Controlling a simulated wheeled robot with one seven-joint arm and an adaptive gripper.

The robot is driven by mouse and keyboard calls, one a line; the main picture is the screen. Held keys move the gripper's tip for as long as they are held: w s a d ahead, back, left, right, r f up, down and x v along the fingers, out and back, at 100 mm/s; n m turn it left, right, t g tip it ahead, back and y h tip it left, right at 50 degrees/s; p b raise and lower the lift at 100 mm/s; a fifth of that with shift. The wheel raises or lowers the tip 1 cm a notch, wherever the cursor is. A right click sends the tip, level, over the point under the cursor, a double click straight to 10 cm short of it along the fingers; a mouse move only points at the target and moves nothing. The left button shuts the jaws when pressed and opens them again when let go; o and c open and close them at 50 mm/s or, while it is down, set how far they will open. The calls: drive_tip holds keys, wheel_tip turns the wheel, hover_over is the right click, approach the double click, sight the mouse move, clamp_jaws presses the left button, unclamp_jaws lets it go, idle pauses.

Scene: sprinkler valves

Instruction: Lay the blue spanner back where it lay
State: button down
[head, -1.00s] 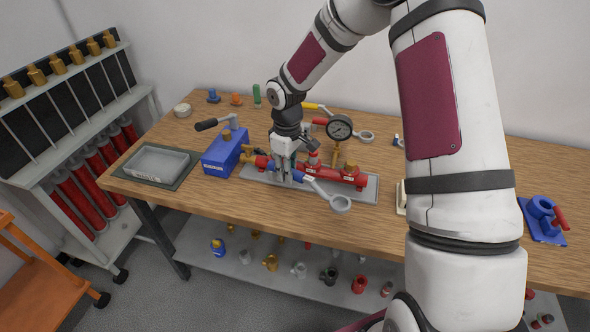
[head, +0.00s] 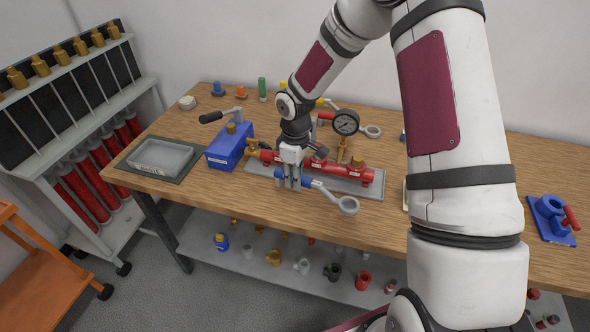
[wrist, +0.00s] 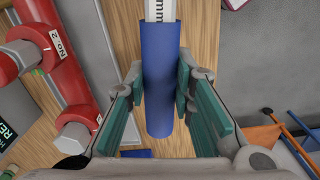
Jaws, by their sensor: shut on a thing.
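My gripper (head: 292,186) is shut on the blue handle of the spanner (head: 347,205), near the front of the bench. The spanner's grey ring end points right, towards the front edge. In the wrist view the blue handle (wrist: 160,85) runs between the two teal-padded fingers (wrist: 160,105). Bare wood shows on both sides of the handle there. I cannot tell whether the spanner touches the bench. The red manifold (head: 315,165) on its grey plate (head: 345,186) stands just behind the spanner.
A blue pump box (head: 228,150) and a grey tray (head: 162,156) stand to the left. A gauge (head: 346,122) rises behind the manifold. A red-handled spanner (head: 372,131) lies at the back. Bare wood (head: 240,190) is free along the front left.

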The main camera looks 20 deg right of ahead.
drive_tip(key=shift+f+b, duration=0.6)
drive_tip(key=shift+f, duration=2.05)
drive_tip(key=c, duration=1.3)
unclamp_jaws()
wheel_tip(320, 180, up, 12)
drive_tip(key=shift+r, duration=0.25)
drive_tip(key=s+r+m+t+h, duration=0.1)
drive_tip(key=s+r+m, duration=0.1)
drive_tip(key=s+r, duration=0.55)
drive_tip(key=s+r+m+t+h, duration=0.1)
drive_tip(key=s+r+m+t, duration=0.2)
drive_tip(key=r, duration=0.8)
drive_tip(key=s+r+m+t+y, duration=0.1)
drive_tip(key=s+r+m, duration=0.1)
drive_tip(key=s, duration=0.5)
drive_tip(key=s+a+r+m+y, duration=0.1)
drive_tip(key=s+r+m, duration=0.1)
drive_tip(key=s, duration=0.5)
drive_tip(key=shift+s+r+t, duration=0.3)
drive_tip(key=shift+r+t, duration=0.1)
drive_tip(key=shift+r, duration=0.4)
